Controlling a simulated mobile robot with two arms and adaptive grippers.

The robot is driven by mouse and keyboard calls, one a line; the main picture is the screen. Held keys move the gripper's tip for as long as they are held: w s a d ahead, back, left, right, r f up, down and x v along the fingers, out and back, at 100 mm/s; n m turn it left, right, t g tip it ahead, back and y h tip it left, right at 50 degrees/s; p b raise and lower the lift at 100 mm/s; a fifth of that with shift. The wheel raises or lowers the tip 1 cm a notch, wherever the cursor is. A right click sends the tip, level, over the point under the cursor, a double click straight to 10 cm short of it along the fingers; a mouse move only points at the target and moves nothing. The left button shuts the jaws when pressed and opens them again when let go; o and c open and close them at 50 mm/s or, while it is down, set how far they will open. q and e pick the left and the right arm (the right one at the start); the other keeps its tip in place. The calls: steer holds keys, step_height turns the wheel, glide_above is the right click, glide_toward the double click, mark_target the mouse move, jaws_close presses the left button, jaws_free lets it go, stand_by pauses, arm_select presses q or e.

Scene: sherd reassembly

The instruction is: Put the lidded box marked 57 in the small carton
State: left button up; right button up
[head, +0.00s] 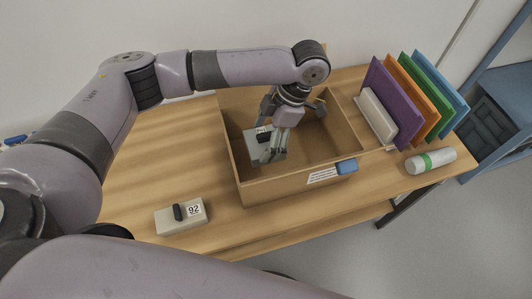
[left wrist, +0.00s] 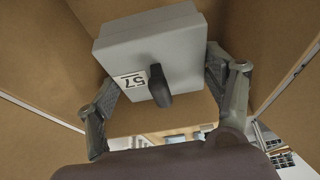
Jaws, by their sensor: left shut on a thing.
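The lidded box marked 57 (left wrist: 143,42) is light grey with a dark handle on its lid, and its label shows in the left wrist view. In the head view the box (head: 261,147) is inside the open brown carton (head: 270,190), near its left part. My left gripper (head: 270,148) reaches down into the carton and is shut on the box, with a finger on either side of it in the left wrist view. I cannot tell whether the box touches the carton floor. My right gripper is not in view.
A box marked 92 (head: 180,216) lies on the wooden table (head: 150,175) left of the carton. Colourful upright folders (head: 415,95) and a white bottle with a green band (head: 430,161) are on the right. A blue tag (head: 347,166) sits on the carton's front rim.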

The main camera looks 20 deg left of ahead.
arm_select(q)
steer(key=shift+f, duration=3.55)
steer(key=shift+f, duration=0.15)
steer(key=o, duration=1.2)
steer(key=shift+o, duration=0.2)
steer(key=v, duration=1.2)
steer(key=shift+b, duration=0.45)
steer(key=shift+s, duration=0.1)
